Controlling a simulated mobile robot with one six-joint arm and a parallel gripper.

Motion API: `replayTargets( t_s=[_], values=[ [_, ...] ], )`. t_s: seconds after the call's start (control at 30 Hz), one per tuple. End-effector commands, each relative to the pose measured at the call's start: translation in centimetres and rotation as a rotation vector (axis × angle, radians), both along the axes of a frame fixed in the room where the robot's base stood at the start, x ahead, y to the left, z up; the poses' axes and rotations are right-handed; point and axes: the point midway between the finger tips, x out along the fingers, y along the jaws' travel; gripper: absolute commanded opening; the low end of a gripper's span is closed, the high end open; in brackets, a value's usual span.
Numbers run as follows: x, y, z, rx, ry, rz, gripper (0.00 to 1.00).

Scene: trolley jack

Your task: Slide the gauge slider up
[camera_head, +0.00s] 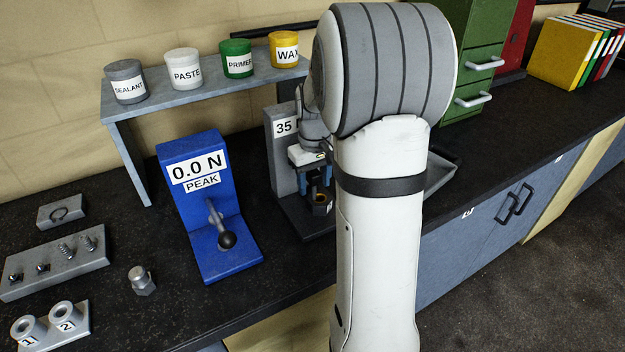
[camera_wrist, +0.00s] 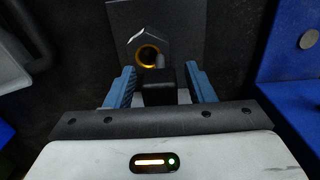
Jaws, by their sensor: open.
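The gauge is a grey upright stand (camera_head: 283,150) with a "35" label and a dark base, on the bench behind my arm. My gripper (camera_head: 317,186) is in front of it, pointing down, with its blue fingers open. In the wrist view my gripper (camera_wrist: 160,88) has a small black block (camera_wrist: 158,92) between its fingers, which looks like the slider's grip. I cannot tell whether the fingers touch it. Below is a dark hexagonal piece (camera_wrist: 148,34) with a gold-ringed hole. My arm and gripper hide part of the gauge.
A blue force gauge (camera_head: 196,180) reading "0.0 N" stands left of the gauge. A grey shelf (camera_head: 210,82) with several jars is behind it. A grey tray (camera_head: 440,178) is partly hidden to the right. Fastener blocks (camera_head: 55,262) lie at the far left.

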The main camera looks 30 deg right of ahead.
Motion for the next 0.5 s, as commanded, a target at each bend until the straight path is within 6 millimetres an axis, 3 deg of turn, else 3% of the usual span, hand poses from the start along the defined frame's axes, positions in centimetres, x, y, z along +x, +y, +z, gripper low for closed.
replayTargets(
  t_s=[0.1,0.5],
  values=[
    [0.01,0.02,0.00,0.000,0.000,0.000,0.49],
    [0.02,0.05,0.03,0.000,0.000,0.001,0.16]
  ],
)
